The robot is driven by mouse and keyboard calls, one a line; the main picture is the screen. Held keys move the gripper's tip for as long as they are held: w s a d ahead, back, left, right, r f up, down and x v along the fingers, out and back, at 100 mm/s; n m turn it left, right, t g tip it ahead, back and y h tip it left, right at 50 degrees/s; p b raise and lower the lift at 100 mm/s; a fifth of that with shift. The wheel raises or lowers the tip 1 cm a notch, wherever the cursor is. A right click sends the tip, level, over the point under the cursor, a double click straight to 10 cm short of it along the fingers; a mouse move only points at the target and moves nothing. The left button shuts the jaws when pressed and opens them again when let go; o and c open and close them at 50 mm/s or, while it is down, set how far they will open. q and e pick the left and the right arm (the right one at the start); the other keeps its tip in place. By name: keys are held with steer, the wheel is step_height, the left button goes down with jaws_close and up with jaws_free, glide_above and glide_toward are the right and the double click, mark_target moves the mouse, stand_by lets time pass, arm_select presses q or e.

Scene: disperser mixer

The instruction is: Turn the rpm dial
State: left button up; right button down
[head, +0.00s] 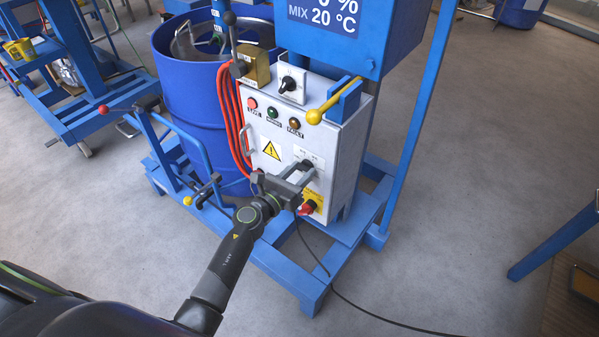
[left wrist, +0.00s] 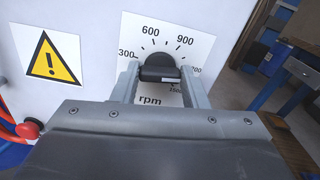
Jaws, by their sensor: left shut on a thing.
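The rpm dial (left wrist: 158,66) is a black knob on a white scale plate (left wrist: 186,36) marked 300, 600, 900 and more. It sits low on the front of the white control box (head: 337,136). My left gripper (left wrist: 160,78) has one finger on each side of the knob and is shut on it. In the head view my left gripper (head: 303,172) reaches the box front and partly hides the dial. My right gripper is not in view.
A yellow warning sign (head: 271,150) and indicator lights (head: 273,112) are on the box. A red and yellow switch (head: 309,206) sits just below the dial. A red hose (head: 231,120) and blue drum (head: 187,85) stand to the left.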

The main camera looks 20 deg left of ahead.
arm_select(q)
steer(key=shift+n, duration=0.3)
steer(key=n+p, duration=0.1)
steer(key=n, duration=0.2)
steer(key=shift+r+n+p, duration=0.1)
steer(key=shift+n+p, duration=0.2)
steer(key=shift+p, duration=0.1)
steer(key=n+p, duration=0.2)
steer(key=n, duration=0.4)
steer(key=shift+p, duration=0.3)
steer(key=n+p, duration=0.2)
steer(key=n, duration=0.3)
steer(key=shift+a+n, duration=0.1)
steer(key=shift+n, duration=0.3)
steer(key=n+p, duration=0.2)
steer(key=n, duration=0.3)
steer(key=shift+f+p, duration=0.2)
steer(key=shift+p, duration=0.1)
steer(key=shift+n, duration=0.3)
steer(key=o, duration=1)
steer(key=shift+s, duration=0.15)
